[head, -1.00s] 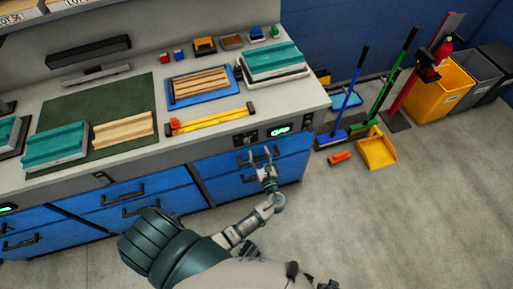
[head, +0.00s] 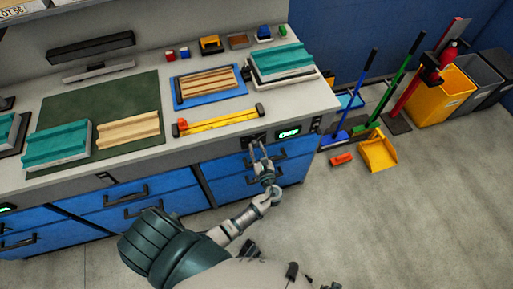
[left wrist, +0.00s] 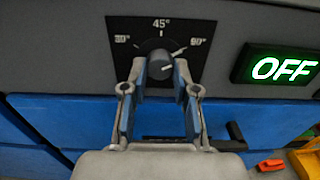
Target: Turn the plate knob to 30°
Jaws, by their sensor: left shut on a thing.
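The plate knob (left wrist: 160,65) is a round grey knob on a black dial plate (left wrist: 192,28) in the left wrist view. In the head view my left gripper (head: 257,148) reaches the front panel under the counter edge, and the knob is too small and covered to make out. My right gripper is not in view.
A lit green OFF display (left wrist: 283,68) is right of the dial. Blue drawers with dark handles (head: 268,156) lie below the panel. A yellow tool (head: 218,121) and a blue tray (head: 182,101) lie on the counter above.

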